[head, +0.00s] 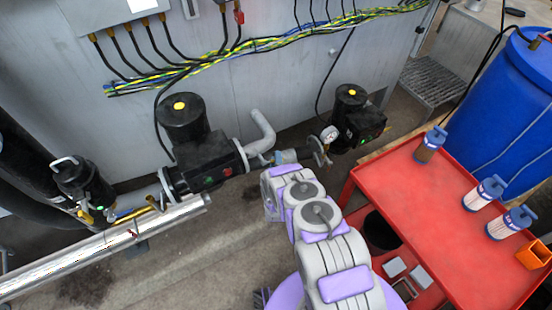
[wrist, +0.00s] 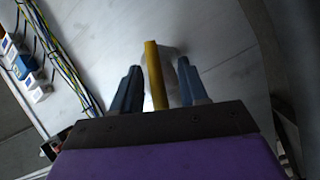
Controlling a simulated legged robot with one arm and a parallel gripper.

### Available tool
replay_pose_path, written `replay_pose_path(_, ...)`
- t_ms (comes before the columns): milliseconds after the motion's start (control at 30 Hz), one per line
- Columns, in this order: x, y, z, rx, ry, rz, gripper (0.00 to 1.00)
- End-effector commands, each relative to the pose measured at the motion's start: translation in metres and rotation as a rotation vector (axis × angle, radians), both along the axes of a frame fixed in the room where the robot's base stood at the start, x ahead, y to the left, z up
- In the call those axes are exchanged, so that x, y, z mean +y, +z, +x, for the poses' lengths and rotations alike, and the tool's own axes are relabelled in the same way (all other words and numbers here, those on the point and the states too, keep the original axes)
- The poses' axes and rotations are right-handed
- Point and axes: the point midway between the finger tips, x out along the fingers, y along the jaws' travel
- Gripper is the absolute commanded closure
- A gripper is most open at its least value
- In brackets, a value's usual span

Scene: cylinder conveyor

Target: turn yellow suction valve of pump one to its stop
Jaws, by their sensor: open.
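In the wrist view a yellow bar (wrist: 155,75), which looks like a valve lever, stands upright in the picture between the two blue fingers of my gripper (wrist: 158,70). The fingers are open, with one on each side of the bar. The bar lies closer to the left finger, with a clearer gap to the right one. Its lower end is hidden behind the gripper body. In the head view my arm reaches to the pipework between a large black pump (head: 200,160) and a smaller black pump (head: 352,118).
A red table (head: 440,215) with several blue-capped containers stands to the right, beside a blue drum (head: 510,100). A pressure gauge (head: 329,133) sits near my arm's end. Cables (head: 250,45) run along the grey wall.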

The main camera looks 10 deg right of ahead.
Motion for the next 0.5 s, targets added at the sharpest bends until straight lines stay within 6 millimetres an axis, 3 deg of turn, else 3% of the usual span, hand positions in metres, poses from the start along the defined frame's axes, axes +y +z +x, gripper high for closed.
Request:
replay_pose_path(167,-0.004,-0.0001,0.0111,-0.001,-0.001,0.001,0.57)
replay_pose_path(467,-0.005,0.0002,0.0124,0.001,0.0,0.003,0.57)
replay_pose_path(500,-0.0045,0.0001,0.0124,0.001,0.0,0.002,0.61)
